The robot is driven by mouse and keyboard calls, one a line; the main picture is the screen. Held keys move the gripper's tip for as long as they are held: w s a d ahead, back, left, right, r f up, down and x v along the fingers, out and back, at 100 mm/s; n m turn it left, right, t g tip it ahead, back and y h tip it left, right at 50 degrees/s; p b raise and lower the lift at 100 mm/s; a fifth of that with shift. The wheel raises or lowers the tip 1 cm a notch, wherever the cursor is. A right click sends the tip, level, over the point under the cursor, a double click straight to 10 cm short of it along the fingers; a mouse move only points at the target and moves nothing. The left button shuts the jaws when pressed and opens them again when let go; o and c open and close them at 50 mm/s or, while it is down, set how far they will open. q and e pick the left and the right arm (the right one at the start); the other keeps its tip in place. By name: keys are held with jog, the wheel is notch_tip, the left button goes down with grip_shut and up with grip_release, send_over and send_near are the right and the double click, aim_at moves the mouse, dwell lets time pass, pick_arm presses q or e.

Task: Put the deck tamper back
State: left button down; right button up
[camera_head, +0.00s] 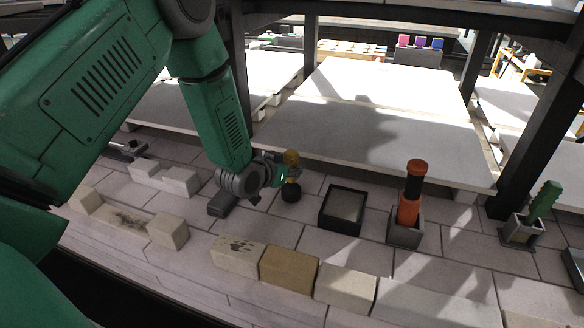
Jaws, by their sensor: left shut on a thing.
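My left gripper (272,172) is shut on a small tool with a mustard-yellow top (291,157) and a round black lower end (290,193), which I take to be the deck tamper. It looks roughly upright; the fingers hide part of its middle. I cannot tell whether its black end touches the brick deck. To its right is an open, dark-rimmed square box (325,210) with a pale grey inside and nothing standing in it. My right gripper is not in view.
An orange and black tool (411,194) stands in a grey holder (405,236), and a green-handled tool (545,199) in another at the right. Pale and tan blocks (289,268) line the front. Dark posts (541,120) and pale slabs (390,95) stand behind.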

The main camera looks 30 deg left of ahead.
pick_arm(q)
jog(key=shift+a, duration=0.1)
jog(key=shift+d, duration=0.3)
jog(key=shift+a+f, duration=0.2)
jog(key=shift+f, duration=0.15)
jog(key=shift+d+f+b, duration=0.1)
jog(key=shift+f+b, duration=0.05)
jog(key=shift+b, duration=0.2)
dwell(0.3)
jog(key=c, duration=1.2)
grip_release()
jog(key=shift+o, duration=0.2)
jog(key=o, duration=1.2)
jog(key=shift+c, duration=0.2)
